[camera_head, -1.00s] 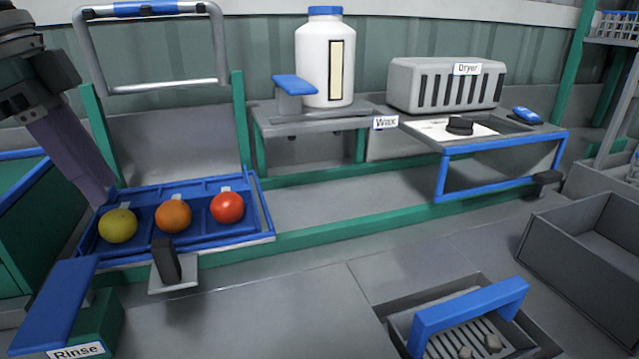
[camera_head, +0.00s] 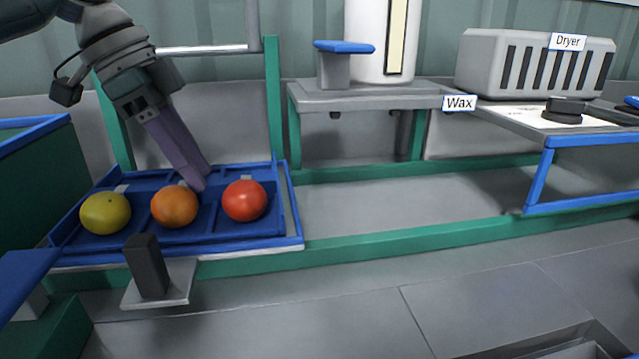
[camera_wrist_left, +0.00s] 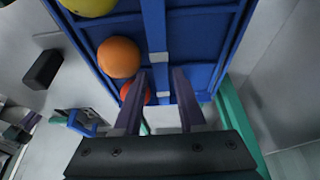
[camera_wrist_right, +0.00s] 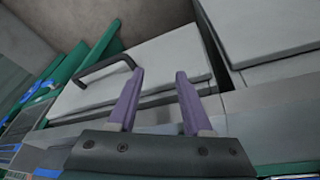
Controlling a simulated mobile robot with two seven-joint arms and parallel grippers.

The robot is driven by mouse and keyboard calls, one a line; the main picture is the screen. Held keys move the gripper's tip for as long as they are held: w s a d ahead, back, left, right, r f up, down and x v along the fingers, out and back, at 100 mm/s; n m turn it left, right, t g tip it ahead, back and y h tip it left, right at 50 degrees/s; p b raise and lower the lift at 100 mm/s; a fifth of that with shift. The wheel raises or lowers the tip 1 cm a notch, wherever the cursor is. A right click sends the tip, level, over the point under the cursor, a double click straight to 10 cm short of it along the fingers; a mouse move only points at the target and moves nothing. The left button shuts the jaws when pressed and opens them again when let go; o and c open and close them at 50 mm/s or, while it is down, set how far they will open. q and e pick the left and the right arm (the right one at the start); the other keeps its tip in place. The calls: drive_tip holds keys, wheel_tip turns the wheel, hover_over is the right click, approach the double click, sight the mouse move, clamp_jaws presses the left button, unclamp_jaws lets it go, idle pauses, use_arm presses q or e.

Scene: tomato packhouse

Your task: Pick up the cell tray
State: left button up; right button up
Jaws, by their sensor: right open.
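The blue cell tray (camera_head: 276,218) lies at the left of the head view. A yellow tomato (camera_head: 105,213), an orange one (camera_head: 174,206) and a red one (camera_head: 244,200) sit in its front cells. My left gripper (camera_head: 200,186) points down over the tray, behind the orange and red tomatoes. In the left wrist view its fingers (camera_wrist_left: 160,75) are apart, with a divider and grey tabs of the tray (camera_wrist_left: 205,48) between them. Contact cannot be told. My right gripper (camera_wrist_right: 159,75) is open and empty; it shows only in its own wrist view.
A dark upright block on a plate (camera_head: 148,268) stands in front of the tray. A green post (camera_head: 273,105) rises behind its right corner. The wax stand (camera_head: 365,97) and the dryer (camera_head: 535,68) are to the right. The right wrist view shows a pale lid with a dark handle (camera_wrist_right: 105,68).

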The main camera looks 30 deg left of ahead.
use_arm(q)
drive_tip(key=shift+x, duration=0.95)
drive_tip(key=shift+f, duration=0.1)
drive_tip(key=shift+c, duration=0.3)
drive_tip(key=shift+f, duration=0.1)
clamp_jaws()
